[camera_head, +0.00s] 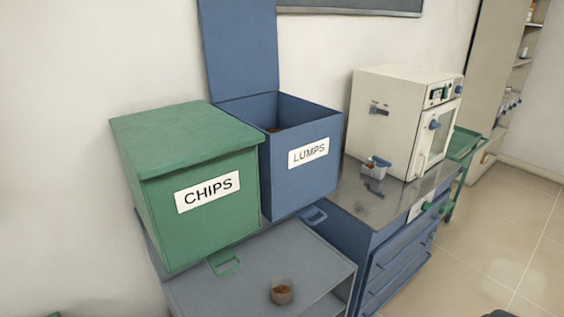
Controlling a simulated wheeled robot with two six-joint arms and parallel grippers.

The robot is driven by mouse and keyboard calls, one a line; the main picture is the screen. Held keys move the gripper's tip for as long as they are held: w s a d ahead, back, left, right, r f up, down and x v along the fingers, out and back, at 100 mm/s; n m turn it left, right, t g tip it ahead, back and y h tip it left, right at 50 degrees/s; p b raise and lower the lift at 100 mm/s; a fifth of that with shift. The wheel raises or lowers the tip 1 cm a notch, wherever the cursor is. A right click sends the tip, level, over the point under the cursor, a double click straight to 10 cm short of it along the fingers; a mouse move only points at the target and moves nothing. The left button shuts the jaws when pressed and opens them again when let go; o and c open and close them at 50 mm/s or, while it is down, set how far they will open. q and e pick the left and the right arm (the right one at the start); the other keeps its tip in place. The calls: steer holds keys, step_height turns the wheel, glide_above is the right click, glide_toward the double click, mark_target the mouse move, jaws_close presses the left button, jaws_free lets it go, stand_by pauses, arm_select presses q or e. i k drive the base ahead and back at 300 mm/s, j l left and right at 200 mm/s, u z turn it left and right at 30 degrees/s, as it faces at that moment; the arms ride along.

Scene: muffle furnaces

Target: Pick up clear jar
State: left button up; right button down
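A small clear jar (281,291) with brown contents stands upright on the grey shelf surface in front of the bins, near the bottom middle. Neither of my grippers can be made out in this view. Small dark green bits show at the bottom left and bottom right edges, too cut off to identify.
A closed green CHIPS bin (150,215) and an open blue LUMPS bin (325,185) stand behind the jar on the grey surface (225,292). To the right, a white furnace (385,115) and a small container (374,170) stand on a metal-topped blue cabinet (365,205).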

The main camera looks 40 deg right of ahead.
mark_target(281, 287)
steer(key=z, duration=1.1)
